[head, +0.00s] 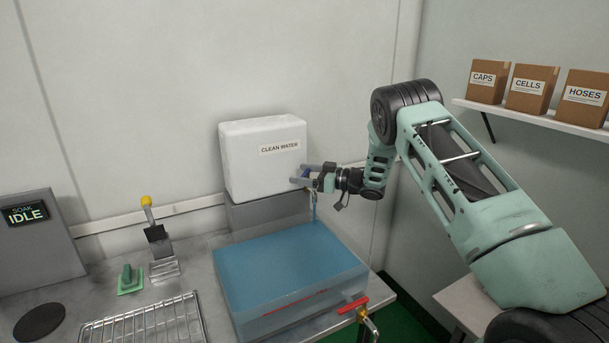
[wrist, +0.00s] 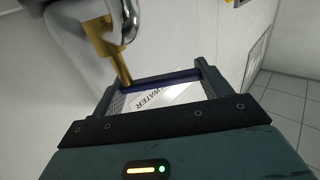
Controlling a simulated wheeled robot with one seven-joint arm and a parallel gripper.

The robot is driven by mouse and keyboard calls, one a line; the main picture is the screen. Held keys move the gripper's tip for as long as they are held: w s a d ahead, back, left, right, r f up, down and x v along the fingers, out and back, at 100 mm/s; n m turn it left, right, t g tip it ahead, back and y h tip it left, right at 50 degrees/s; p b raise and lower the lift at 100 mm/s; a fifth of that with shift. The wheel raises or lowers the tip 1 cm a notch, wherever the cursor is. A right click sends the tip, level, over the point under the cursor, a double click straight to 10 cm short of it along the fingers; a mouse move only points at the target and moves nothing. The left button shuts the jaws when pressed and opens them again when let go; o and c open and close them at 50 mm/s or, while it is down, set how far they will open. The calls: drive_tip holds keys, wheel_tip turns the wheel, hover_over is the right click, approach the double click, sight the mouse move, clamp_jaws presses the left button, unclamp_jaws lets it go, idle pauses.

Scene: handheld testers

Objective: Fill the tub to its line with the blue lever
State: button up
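The clear tub (head: 245,322) stands on the bench below the white CLEAN WATER tank (head: 245,165). It holds blue water (head: 285,258), and a red line (head: 295,299) runs across its front wall. A thin stream (head: 314,208) runs from the tank's tap into the tub. My gripper (head: 303,175) is at the tap, its fingers apart around the blue lever (head: 306,171). In the wrist view the lever (wrist: 160,82) spans the gap between the fingers, beside the brass tap stem (wrist: 108,45).
A red lever (head: 353,305) on a brass tap is at the tub's front right. A wire rack (head: 145,325), a green scrubber (head: 130,279), a yellow-knobbed fixture (head: 157,235) and a SOAK box reading IDLE (head: 40,250) are to the left. Boxes line the right shelf (head: 530,117).

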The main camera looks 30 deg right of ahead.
drive_tip(key=shift+h, duration=0.3)
drive_tip(key=m+t+h, duration=0.1)
drive_tip(key=m+h+b, duration=0.1)
drive_tip(key=m+t+h, duration=0.1)
drive_tip(key=shift+w+a+f+t+b, duration=0.15)
drive_tip(key=shift+w+a+t+b, duration=0.1)
drive_tip(key=shift+w+t+b, duration=0.1)
drive_tip(key=m+t+h+b, duration=0.1)
drive_tip(key=m+h+b, duration=0.1)
drive_tip(key=h, duration=0.1)
drive_tip(key=w+m+t+h+b, duration=0.1)
drive_tip(key=m+h+b, duration=0.1)
drive_tip(key=h+b, duration=0.1)
drive_tip(key=shift+w+a+f+m+h+b, duration=0.1)
drive_tip(key=shift+a+m+h+b, duration=0.2)
drive_tip(key=shift+h, duration=0.4)
drive_tip(key=shift+w+d+m+h+b, duration=0.15)
drive_tip(key=shift+m+h+b, duration=0.4)
drive_tip(key=shift+h, duration=0.25)
drive_tip(key=shift+r, duration=0.2)
drive_tip(key=o, duration=1.4)
